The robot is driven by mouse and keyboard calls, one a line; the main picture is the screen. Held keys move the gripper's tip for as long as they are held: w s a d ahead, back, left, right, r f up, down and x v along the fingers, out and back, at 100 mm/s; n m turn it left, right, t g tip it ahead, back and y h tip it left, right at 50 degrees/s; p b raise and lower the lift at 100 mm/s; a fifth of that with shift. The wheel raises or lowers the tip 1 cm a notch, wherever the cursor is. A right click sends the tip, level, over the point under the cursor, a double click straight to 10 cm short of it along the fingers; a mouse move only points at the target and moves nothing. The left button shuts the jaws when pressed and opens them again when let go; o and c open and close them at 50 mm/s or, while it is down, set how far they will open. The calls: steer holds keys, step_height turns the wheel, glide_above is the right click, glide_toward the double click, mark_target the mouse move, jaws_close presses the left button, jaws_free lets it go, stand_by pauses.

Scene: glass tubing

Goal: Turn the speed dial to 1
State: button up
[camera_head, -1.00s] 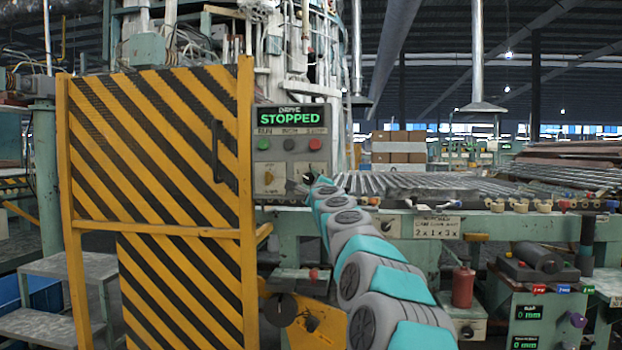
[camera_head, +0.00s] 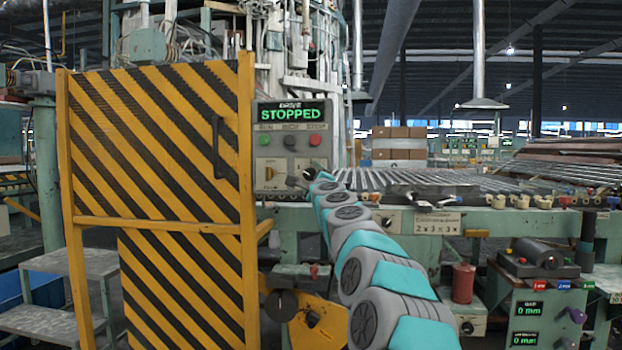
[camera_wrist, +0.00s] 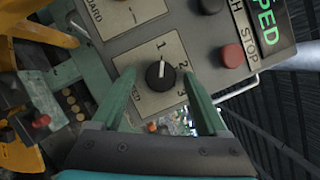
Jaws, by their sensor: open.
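The speed dial (camera_wrist: 160,75) is a round black knob with a white pointer line, on a cream plate (camera_wrist: 146,98) marked 1, 2 and 3. The panel looks tilted in the wrist view. The pointer points up in the picture, toward the 1. My gripper (camera_wrist: 163,88) is open, with one green finger on each side of the dial; I cannot tell if either finger touches it. In the head view my gripper (camera_head: 308,176) is at the lower right of the grey drive panel (camera_head: 291,149), partly hiding the dial's plate.
The panel display (camera_head: 291,115) reads STOPPED. A green, a black and a red stop button (camera_wrist: 232,55) sit above the dial; the guard switch (camera_head: 269,174) is left of it. A striped yellow-black guard door (camera_head: 160,170) stands left. A rack of glass tubes (camera_head: 440,180) lies right.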

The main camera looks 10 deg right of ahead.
steer(key=s+f+b, duration=0.1)
steer(key=s+b, duration=0.3)
steer(key=s, duration=0.3)
steer(key=shift+s+d+f, duration=0.15)
steer(key=shift+s+f, duration=0.05)
steer(key=shift+s, duration=0.1)
